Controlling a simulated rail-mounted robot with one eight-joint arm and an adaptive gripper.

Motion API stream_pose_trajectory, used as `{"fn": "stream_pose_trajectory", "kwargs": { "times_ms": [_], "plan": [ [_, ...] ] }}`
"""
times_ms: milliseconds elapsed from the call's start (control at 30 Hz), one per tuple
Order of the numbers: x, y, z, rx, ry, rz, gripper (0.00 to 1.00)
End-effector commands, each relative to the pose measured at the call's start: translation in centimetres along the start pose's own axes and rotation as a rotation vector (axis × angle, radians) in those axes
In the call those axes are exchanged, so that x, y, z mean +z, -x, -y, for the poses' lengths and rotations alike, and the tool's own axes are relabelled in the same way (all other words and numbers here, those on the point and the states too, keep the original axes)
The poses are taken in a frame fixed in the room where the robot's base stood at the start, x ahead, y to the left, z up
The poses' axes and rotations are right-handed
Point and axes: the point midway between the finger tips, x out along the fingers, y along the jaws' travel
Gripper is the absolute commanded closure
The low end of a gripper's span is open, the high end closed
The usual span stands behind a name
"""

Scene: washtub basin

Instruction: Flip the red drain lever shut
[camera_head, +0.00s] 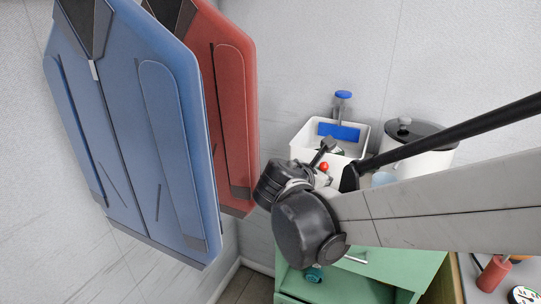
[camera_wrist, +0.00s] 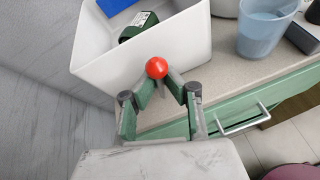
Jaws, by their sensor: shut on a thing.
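The red ball knob of the drain lever (camera_wrist: 157,68) is at the front wall of the white washtub basin (camera_wrist: 185,40) in the wrist view. My gripper (camera_wrist: 158,80) has its two fingers closing in on the knob from both sides, shut on the lever. The rest of the lever is hidden by the fingers and the knob. In the head view the red knob (camera_head: 324,166) shows as a small spot in front of the basin (camera_head: 362,138). My arm links hide much of the gripper there.
A green cabinet (camera_head: 395,265) with a counter stands below the basin. A light blue cup (camera_wrist: 265,32) is right of the basin, and a white pot with a dark lid (camera_head: 412,132) stands behind my arm. Blue (camera_head: 130,130) and red (camera_head: 235,100) jackets hang at left.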

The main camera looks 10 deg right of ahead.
Motion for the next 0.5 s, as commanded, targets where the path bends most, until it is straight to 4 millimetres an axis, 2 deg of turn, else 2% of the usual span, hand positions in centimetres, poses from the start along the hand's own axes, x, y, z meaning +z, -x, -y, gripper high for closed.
{"fn": "stream_pose_trajectory", "kwargs": {
  "times_ms": [200, 500],
  "plan": [
    [-0.10, -0.09, -0.47, -0.054, 0.115, 0.025, 1.00],
    [-0.16, -0.06, -0.81, -0.091, 0.197, 0.043, 1.00]
  ]
}}
